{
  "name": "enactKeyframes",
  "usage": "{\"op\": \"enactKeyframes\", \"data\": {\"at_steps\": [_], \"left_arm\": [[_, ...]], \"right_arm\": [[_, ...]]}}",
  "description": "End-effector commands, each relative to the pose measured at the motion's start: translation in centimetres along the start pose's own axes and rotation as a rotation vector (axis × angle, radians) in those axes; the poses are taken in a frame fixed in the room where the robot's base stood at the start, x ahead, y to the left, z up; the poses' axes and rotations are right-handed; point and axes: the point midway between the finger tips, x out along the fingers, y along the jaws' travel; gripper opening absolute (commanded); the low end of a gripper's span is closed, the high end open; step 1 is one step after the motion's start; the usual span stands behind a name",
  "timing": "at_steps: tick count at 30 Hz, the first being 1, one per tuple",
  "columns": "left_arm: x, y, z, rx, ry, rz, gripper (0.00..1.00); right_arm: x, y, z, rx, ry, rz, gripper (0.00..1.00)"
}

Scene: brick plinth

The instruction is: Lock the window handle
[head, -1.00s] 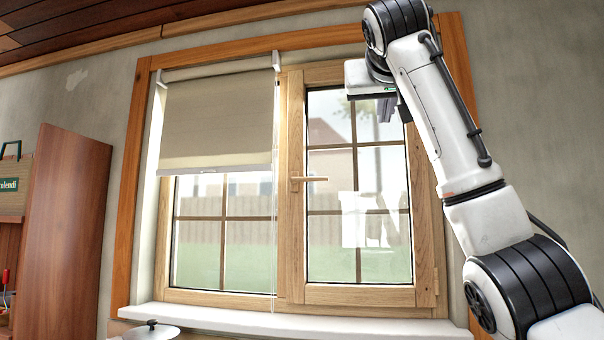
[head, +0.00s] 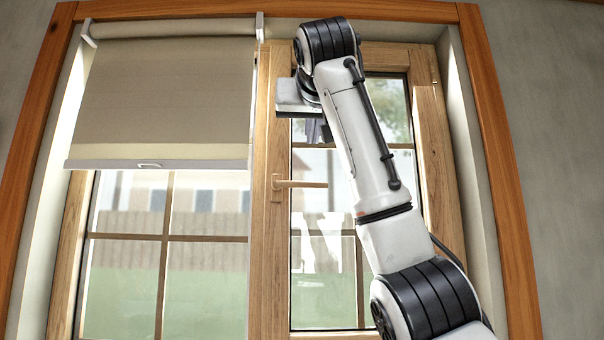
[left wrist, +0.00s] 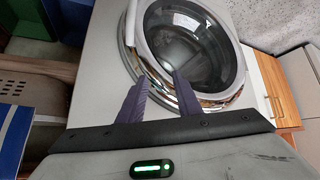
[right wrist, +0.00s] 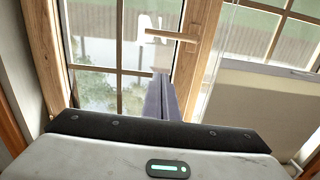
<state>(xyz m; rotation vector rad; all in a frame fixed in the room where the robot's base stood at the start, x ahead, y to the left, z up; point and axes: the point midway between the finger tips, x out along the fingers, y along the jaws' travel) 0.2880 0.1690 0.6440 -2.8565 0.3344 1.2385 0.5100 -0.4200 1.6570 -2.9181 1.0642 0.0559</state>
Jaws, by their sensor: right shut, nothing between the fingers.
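The window handle (head: 300,184) is a light wooden-coloured lever. It lies about level on the left upright of the right window sash (head: 270,230), its free end pointing right in the head view. In the right wrist view the handle (right wrist: 172,35) shows beyond the fingertips. My right gripper (head: 315,130) is above the handle's free end in the head view, apart from it. Its dark fingers (right wrist: 163,80) are together and empty. My left gripper (left wrist: 160,80) is open and empty, pointing at a front-loading washing machine (left wrist: 190,50), away from the window.
A beige roller blind (head: 165,95) covers the upper left pane. An orange-brown wooden frame (head: 500,190) surrounds the window. My right arm hides part of the right sash. Wooden drawers (left wrist: 275,90) stand beside the washing machine.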

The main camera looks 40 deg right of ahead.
Motion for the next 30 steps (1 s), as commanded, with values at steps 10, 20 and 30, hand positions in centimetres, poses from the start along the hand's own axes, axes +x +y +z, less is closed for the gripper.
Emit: {"op": "enactKeyframes", "data": {"at_steps": [10, 20, 30], "left_arm": [[-0.8, 0.1, -0.9, 0.001, 0.003, 0.001, 0.31], [-2.8, 0.2, -4.4, 0.004, 0.031, 0.0, 0.31], [-2.6, 0.2, -3.7, 0.003, 0.021, -0.001, 0.31]], "right_arm": [[2.8, 0.1, -0.1, -0.002, -0.006, 0.004, 0.0], [9.9, 0.0, -0.2, -0.003, -0.007, 0.004, 0.0], [11.0, 0.0, 3.5, -0.001, -0.001, 0.001, 0.0]]}}
